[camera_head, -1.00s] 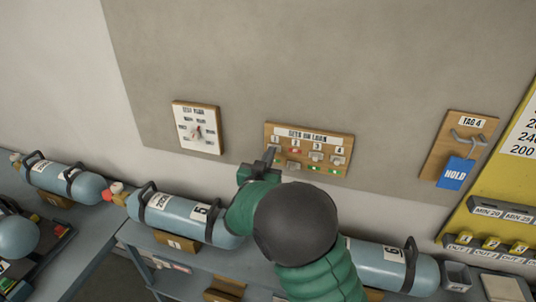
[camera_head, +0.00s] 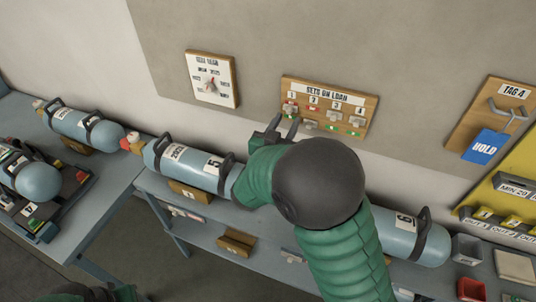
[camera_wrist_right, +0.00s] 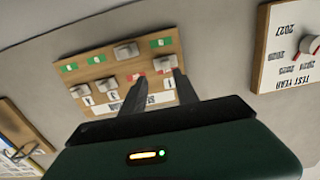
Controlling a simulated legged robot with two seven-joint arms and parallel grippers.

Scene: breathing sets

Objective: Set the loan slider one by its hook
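The wooden loan board (camera_head: 330,92) hangs on the wall, with numbered columns and pale sliders. Slider one (camera_head: 290,108) is its leftmost knob. In the right wrist view the board is upside down; slider one (camera_wrist_right: 163,62) appears partway along its column, with green on the far side and some red on the label side. My right gripper (camera_head: 283,124) is just below column one. In the right wrist view its two fingers (camera_wrist_right: 164,80) are apart with nothing visible between them; their tips lie close to slider one, contact unclear. Any small hook on the slider cannot be made out.
A test-year dial board (camera_head: 212,80) hangs to the left. A blue HOLD tag (camera_head: 486,147) hangs from a hook board (camera_head: 495,105) at right. Blue cylinders (camera_head: 190,165) line the bench below. The wall above the loan board is clear.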

